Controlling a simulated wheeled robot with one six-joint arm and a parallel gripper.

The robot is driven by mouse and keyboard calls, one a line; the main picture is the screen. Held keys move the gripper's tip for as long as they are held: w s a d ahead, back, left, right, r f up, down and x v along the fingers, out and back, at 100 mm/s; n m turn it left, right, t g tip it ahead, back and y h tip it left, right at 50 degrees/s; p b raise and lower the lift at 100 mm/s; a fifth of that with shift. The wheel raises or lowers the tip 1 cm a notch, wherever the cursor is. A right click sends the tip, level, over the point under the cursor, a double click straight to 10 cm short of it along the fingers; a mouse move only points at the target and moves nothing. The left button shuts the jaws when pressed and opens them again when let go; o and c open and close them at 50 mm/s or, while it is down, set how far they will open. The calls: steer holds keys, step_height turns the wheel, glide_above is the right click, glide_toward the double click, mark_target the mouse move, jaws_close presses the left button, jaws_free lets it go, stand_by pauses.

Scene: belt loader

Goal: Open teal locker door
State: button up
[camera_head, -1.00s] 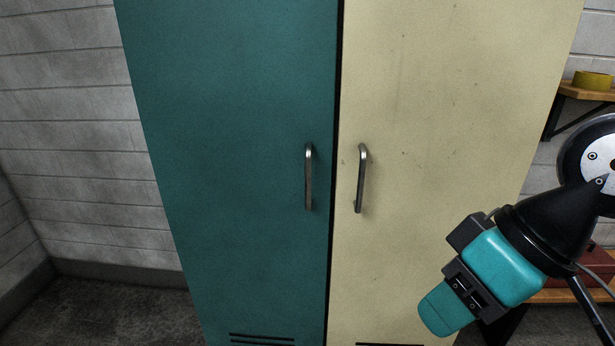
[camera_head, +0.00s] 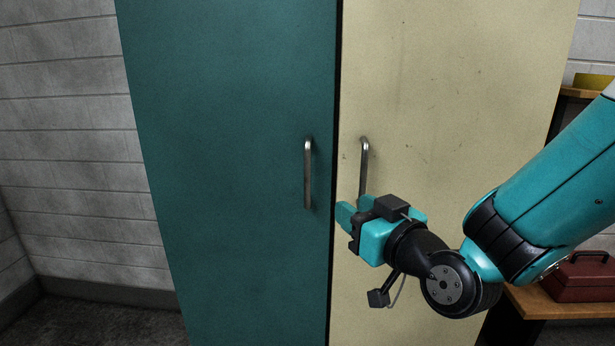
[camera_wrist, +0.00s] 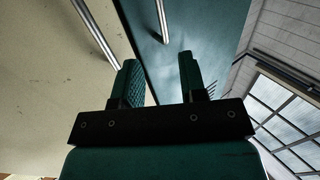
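The teal locker door (camera_head: 230,150) is shut, with a vertical metal bar handle (camera_head: 308,173) near its right edge. In the wrist view the teal handle (camera_wrist: 162,20) shows ahead, beyond the fingertips. My gripper (camera_head: 345,213) is in front of the cream door, lower right of the teal handle, pointing left. In the wrist view my gripper (camera_wrist: 158,78) has its two fingers apart with nothing between them. It is not touching the teal handle.
The cream locker door (camera_head: 440,90) stands right of the teal one. Its handle (camera_head: 363,165) is close to my gripper and also shows in the wrist view (camera_wrist: 95,30). A red toolbox (camera_head: 580,278) sits on a wooden shelf (camera_head: 560,306) at right. Floor at left is clear.

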mark_target(309, 178)
steer(key=p+x, duration=0.6)
steer(key=x, duration=0.9)
steer(key=shift+w+a+p, duration=0.2)
steer(key=shift+w+p, duration=0.15)
jaws_close()
